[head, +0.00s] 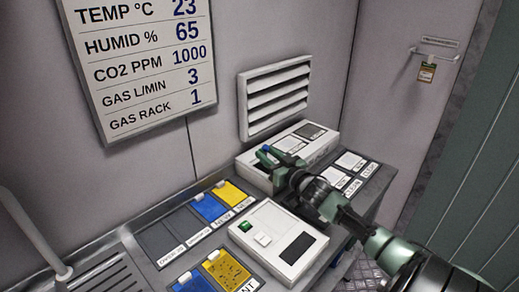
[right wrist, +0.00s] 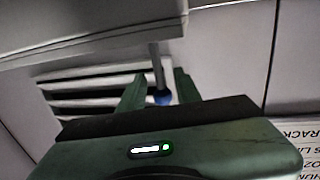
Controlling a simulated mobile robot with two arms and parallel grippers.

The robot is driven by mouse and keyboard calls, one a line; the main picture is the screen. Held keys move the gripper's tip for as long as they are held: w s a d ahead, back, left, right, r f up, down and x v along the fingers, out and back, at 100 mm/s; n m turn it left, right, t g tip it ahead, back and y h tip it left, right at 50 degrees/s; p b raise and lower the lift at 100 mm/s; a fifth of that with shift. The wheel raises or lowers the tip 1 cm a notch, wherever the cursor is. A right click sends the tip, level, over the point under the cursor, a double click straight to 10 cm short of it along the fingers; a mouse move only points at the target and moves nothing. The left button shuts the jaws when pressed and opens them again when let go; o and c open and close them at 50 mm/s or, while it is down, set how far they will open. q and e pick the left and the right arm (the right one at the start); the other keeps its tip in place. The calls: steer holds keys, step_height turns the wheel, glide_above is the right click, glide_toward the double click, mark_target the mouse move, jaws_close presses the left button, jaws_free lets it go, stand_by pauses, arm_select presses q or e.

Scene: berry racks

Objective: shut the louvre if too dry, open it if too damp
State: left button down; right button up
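The louvre (head: 273,97) is a white framed vent on the back wall with several slanted slats and darker bands between them. It also shows in the right wrist view (right wrist: 85,88). A grey rod with a blue knob (right wrist: 162,97) stands in front of the louvre there. My right gripper (head: 268,158) is below the louvre. In the right wrist view its green fingers (right wrist: 160,90) are apart, one on each side of the knob; firm contact is not visible. The wall board (head: 145,60) reads humidity 65 and temperature 23. My left gripper is not in view.
A white box (head: 320,145) with dark and white panels sits under the louvre. A pale device (head: 265,218) with a green button and dark screen stands in front, beside blue and yellow cards (head: 210,207). A tag (head: 427,73) hangs on the right wall.

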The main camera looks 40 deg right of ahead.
mark_target(265, 152)
steer(key=shift+w+d, duration=0.2)
steer(key=shift+w, duration=1.85)
jaws_close()
